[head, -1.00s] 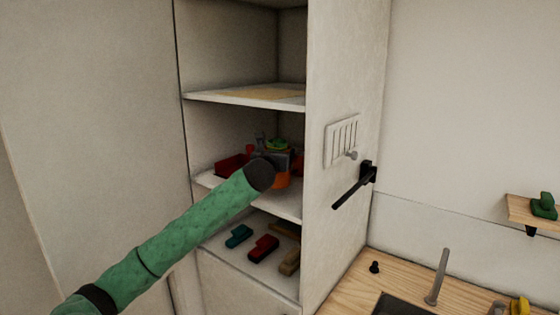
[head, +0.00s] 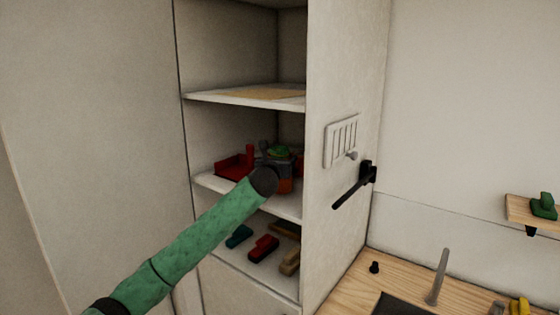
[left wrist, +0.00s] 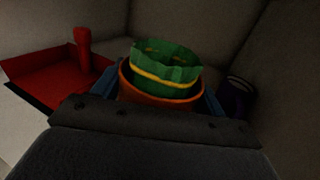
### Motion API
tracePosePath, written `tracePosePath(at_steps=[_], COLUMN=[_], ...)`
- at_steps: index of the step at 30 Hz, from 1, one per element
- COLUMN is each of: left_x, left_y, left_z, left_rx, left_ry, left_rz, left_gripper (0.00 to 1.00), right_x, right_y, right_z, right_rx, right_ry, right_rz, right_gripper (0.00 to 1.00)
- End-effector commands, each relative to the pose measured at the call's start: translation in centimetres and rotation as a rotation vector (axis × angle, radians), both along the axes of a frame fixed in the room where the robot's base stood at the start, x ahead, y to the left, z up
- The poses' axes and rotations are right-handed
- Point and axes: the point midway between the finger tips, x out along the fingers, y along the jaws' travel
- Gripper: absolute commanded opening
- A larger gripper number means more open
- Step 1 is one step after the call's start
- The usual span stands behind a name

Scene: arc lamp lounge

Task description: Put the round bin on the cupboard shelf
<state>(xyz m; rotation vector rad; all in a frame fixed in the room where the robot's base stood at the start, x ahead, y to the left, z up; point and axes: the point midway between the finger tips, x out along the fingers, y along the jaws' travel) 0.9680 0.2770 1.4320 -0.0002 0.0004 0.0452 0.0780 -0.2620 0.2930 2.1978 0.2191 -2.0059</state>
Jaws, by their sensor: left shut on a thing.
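The round bin is orange and shows under my left gripper in the head view (head: 285,186). Its rim is plain in the left wrist view (left wrist: 155,98), with a green, crinkled cup-like thing (left wrist: 165,65) with a yellow band inside it. My left gripper (head: 272,158) is shut on the bin, with blue fingers on either side of it. The bin is inside the cupboard, at the middle shelf (head: 222,187). My gripper and arm hide much of it, and I cannot tell whether its base touches the shelf. My right gripper is not in view.
A red tray (head: 233,168) with an upright red post stands left of the bin. A dark purple thing (left wrist: 235,98) is close on its right. The upper shelf (head: 245,97) is above; several blocks (head: 263,248) lie below. The cupboard's side wall (head: 340,90) bounds the right.

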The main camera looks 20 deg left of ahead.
Motion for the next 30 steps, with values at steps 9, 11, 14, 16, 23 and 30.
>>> tracePosePath(at_steps=[9, 11, 14, 16, 23, 30], left_x=[0.0, 0.0, 0.0, 0.0, -0.4, -4.3], left_y=[0.0, 0.0, 0.0, 0.0, 0.0, -0.2], left_z=[-0.3, -0.3, -0.3, -0.3, 0.0, -0.1], left_rx=[0.0, 0.0, 0.0, 0.0, 0.001, 0.003], left_ry=[0.0, 0.001, 0.001, 0.001, 0.0, 0.0], left_rz=[0.0, 0.0, 0.0, 0.0, -0.001, -0.002], left_gripper=[0.84, 0.94, 0.94, 0.94, 0.94, 0.94], right_x=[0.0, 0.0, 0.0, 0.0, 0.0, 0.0], right_y=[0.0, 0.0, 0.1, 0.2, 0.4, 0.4], right_z=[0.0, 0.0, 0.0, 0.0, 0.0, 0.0], right_rx=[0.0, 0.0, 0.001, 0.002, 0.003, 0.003], right_ry=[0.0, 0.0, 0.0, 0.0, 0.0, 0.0], right_rz=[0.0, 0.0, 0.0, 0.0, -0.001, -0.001], right_gripper=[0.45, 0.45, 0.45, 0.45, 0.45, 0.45])
